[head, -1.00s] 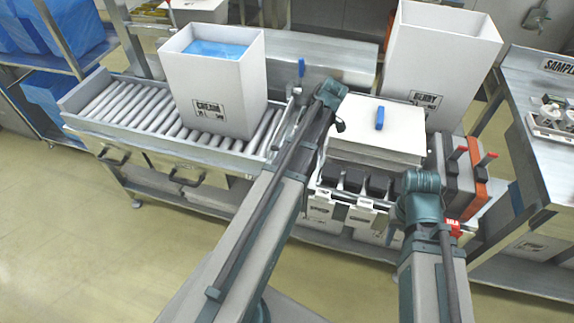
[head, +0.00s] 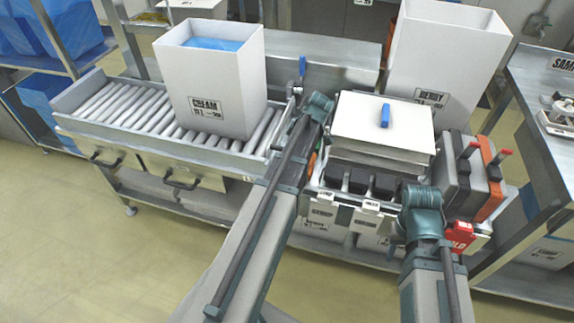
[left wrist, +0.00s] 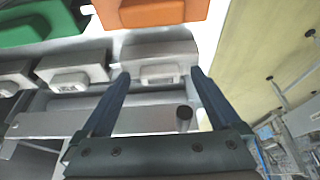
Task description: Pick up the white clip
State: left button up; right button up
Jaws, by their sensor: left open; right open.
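A whitish clip-like block (left wrist: 160,62) lies just beyond the fingertips in the left wrist view, roughly between them. My left gripper (left wrist: 160,78) is open, with its two dark blue fingers apart and nothing held. A grey block (left wrist: 72,72) is left of it, and an orange one (left wrist: 150,10) and a green one (left wrist: 38,22) are above. In the head view my left arm covers that area, and its fingers do not show. My right gripper (head: 420,200) is by the front of the bin rack; its fingers are hard to make out.
A tall white CREAM box (head: 205,95) with a blue liner stands on the roller conveyor (head: 105,105). A white lid (head: 360,118) with a blue handle (head: 385,116) is above dark bins (head: 358,182). A BERRY box (head: 440,60) stands behind, with grey and orange cases (head: 488,180) at right.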

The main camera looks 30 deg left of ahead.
pick_arm(q)
jog(key=c, duration=1.4)
jog(key=shift+c, duration=0.2)
jog(key=shift+r, duration=0.1)
